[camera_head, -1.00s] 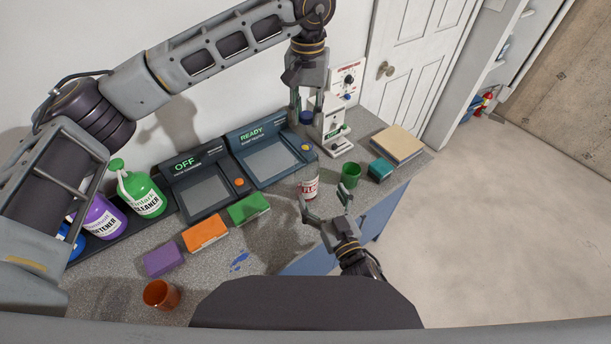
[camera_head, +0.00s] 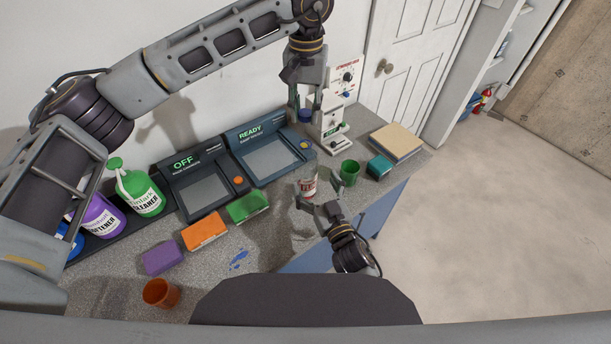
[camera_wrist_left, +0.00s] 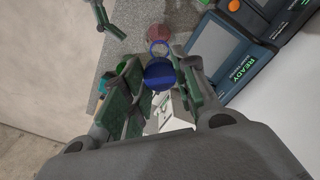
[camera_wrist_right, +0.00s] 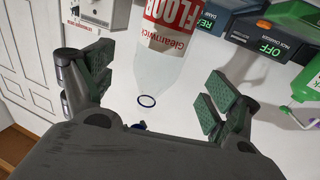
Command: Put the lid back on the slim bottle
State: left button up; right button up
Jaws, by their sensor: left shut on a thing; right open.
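The slim bottle (camera_head: 308,187), clear with a red and white label, stands upright on the counter. In the right wrist view the bottle (camera_wrist_right: 165,55) has an uncapped neck with a blue ring, between the spread fingers. My right gripper (camera_head: 318,206) is open around the near side of the bottle, not closed on it. My left gripper (camera_head: 306,106) is shut on the blue lid (camera_head: 305,116), above the counter behind the bottle.
A green cup (camera_head: 350,172) and a teal block (camera_head: 379,166) stand right of the bottle. The READY device (camera_head: 268,160) and a white machine (camera_head: 333,130) stand behind. A green sponge (camera_head: 248,207) lies left. The counter's front edge is close to the right gripper.

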aim_at(305, 164)
jog(key=shift+x, duration=4)
jog(key=c, duration=1.6)
pick_arm(q)
jog(key=shift+f, duration=2.5)
pick_arm(e)
jog(key=shift+o, duration=0.2)
pick_arm(q)
jog(key=shift+f, duration=0.2)
jog(key=shift+f, duration=0.7)
jog(key=shift+f, duration=0.5)
pick_arm(e)
grip_shut()
